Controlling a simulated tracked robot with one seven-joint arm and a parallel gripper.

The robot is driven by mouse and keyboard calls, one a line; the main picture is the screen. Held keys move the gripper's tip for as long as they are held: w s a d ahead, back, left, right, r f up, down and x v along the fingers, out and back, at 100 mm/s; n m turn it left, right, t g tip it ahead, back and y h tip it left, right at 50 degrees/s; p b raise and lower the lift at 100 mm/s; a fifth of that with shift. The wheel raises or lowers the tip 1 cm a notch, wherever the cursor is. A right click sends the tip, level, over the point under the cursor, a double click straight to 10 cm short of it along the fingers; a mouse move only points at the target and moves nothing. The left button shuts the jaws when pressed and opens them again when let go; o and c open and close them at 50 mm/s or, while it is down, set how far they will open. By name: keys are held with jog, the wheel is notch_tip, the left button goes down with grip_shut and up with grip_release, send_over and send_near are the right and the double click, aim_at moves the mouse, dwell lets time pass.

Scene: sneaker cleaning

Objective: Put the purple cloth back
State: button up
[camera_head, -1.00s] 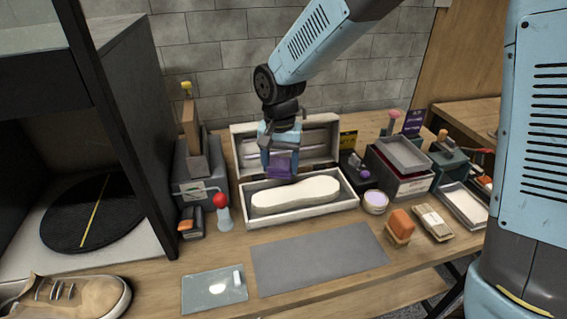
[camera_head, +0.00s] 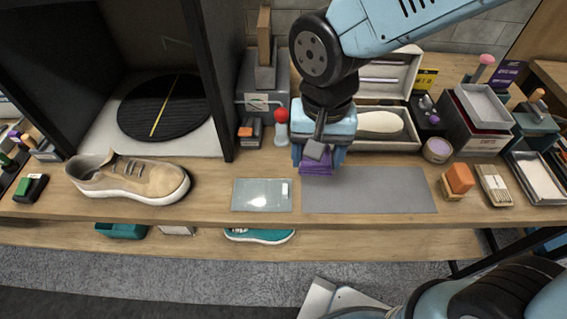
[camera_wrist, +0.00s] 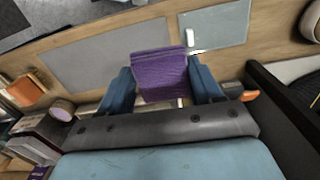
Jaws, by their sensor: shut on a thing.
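My gripper (camera_head: 318,156) is shut on the folded purple cloth (camera_head: 318,170). The cloth hangs below the fingers, over the back left corner of the grey mat (camera_head: 385,190), near the glass plate (camera_head: 262,195). In the wrist view the purple cloth (camera_wrist: 160,68) sits between the two blue fingers of my gripper (camera_wrist: 161,78). The cloth overlaps the mat's edge in that view, and its height above the table is hard to tell. My arm partly hides the open white box (camera_head: 412,135) behind the gripper.
A tan sneaker (camera_head: 130,182) stands at the left. A red-topped bottle (camera_head: 281,128) is behind the plate. A round tin (camera_head: 437,150), an orange-topped brush (camera_head: 459,180) and a wooden brush (camera_head: 494,185) stand at the right. Most of the mat is clear.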

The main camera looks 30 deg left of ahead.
jog(key=s+d, duration=0.1)
jog(key=s, duration=0.1)
send_over(283, 166)
jog(key=shift+n, duration=0.3)
notch_tip(283, 166, down, 10)
jog(key=shift+s+d+r, duration=0.1)
jog(key=shift+f, duration=1.7)
jog(key=o, duration=1.2)
